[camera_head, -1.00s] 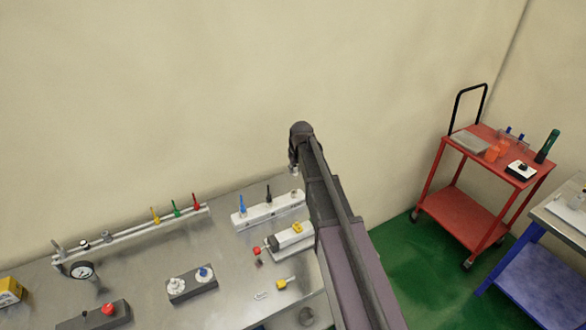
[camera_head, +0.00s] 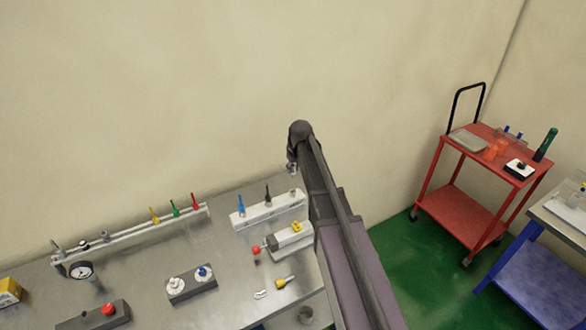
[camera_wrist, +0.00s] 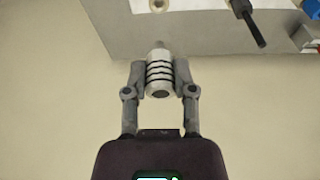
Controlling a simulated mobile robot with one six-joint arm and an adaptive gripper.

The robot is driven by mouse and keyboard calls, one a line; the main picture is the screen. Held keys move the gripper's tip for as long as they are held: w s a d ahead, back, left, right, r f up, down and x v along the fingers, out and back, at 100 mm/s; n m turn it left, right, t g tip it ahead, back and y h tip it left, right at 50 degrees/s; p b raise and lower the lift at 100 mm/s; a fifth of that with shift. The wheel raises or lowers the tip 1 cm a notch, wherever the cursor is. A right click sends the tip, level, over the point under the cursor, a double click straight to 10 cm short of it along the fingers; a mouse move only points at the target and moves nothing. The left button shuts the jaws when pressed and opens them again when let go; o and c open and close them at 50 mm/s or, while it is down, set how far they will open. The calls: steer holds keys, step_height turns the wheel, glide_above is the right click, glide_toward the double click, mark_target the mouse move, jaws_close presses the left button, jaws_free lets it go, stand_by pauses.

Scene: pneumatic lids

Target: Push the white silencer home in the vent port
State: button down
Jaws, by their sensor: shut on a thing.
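In the wrist view, my gripper (camera_wrist: 160,78) is shut on the white silencer (camera_wrist: 159,75), a pale cylinder with dark rings, held between both fingertips. Its narrow end points up the picture and overlaps the lower edge of the grey manifold block (camera_wrist: 125,35). I cannot tell whether it touches the block. In the head view, the white manifold block (camera_head: 262,213) stands on the bench; my gripper (camera_head: 292,169) shows only partly beside my arm, above the block's right end.
The block bears a blue fitting (camera_head: 241,205) and a black fitting (camera_head: 267,196); the black one (camera_wrist: 248,24) sticks out right of the silencer in the wrist view. A white valve unit (camera_head: 290,241) stands in front. A red trolley (camera_head: 475,195) is at the right.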

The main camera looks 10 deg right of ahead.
steer(key=shift+f+m, duration=0.1)
steer(key=shift+m, duration=0.2)
steer(key=shift+s+b+x, duration=0.2)
steer(key=shift+b+x, duration=0.7)
steer(key=shift+b, duration=0.05)
steer(key=shift+s+b+x, duration=0.2)
steer(key=shift+b+x, duration=0.7)
steer(key=shift+b, duration=0.1)
steer(key=shift+s+b+x, duration=0.2)
steer(key=shift+b+x, duration=0.7)
steer(key=shift+b, duration=0.05)
steer(key=shift+d+f+b, duration=0.2)
steer(key=shift+f+b, duration=1.4)
steer(key=shift+f, duration=0.2)
steer(key=shift+c, duration=1.8)
jaws_free()
steer(key=shift+r, duration=0.2)
steer(key=p+v, duration=0.6)
steer(key=p, duration=0.1)
steer(key=shift+s+r, duration=0.2)
steer(key=shift+r, duration=0.15)
steer(key=shift+f, duration=0.15)
